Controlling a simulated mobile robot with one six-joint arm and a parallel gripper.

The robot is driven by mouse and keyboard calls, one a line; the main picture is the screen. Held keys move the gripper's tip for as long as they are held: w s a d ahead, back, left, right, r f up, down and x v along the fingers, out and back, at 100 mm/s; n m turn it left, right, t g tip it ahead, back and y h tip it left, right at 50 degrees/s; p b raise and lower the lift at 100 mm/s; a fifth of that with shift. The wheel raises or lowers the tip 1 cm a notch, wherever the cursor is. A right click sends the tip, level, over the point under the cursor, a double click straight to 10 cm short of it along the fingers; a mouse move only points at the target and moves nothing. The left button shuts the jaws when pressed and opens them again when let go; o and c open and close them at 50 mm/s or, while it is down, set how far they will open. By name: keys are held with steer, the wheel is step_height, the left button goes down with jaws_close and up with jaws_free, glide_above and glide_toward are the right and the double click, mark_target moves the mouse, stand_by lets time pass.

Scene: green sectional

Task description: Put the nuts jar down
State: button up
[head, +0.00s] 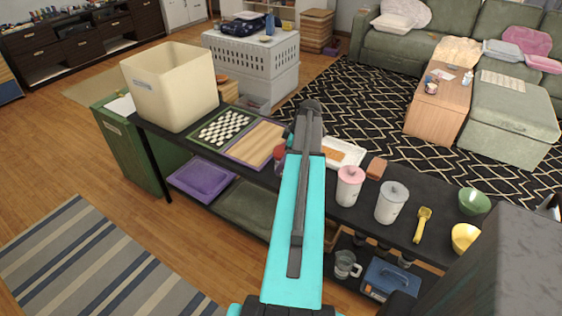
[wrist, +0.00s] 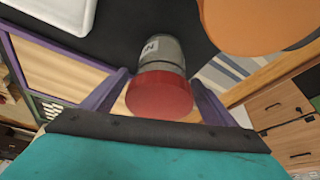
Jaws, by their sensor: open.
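The nuts jar (wrist: 162,55) has a grey, labelled body and a red lid (wrist: 160,95). In the wrist view it sits between the two fingers of my gripper (wrist: 158,78), which is open with a finger on each side. Its far end meets the dark table top, and it appears to stand there. Whether the fingers touch it is not clear. In the head view a bit of the red jar (head: 279,154) shows just left of my arm, which hides the rest and most of my gripper.
On the black table (head: 318,205) are a checkered board (head: 222,128), a wooden board (head: 256,143), a cream bin (head: 170,85), a white tray (head: 343,152), a pink-lidded canister (head: 349,186), a grey-lidded canister (head: 391,203), a yellow scoop (head: 422,225) and bowls.

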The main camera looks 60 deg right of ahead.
steer(key=shift+b+v, duration=1.15)
steer(key=shift+v, duration=4.3)
steer(key=shift+w+a, duration=0.1)
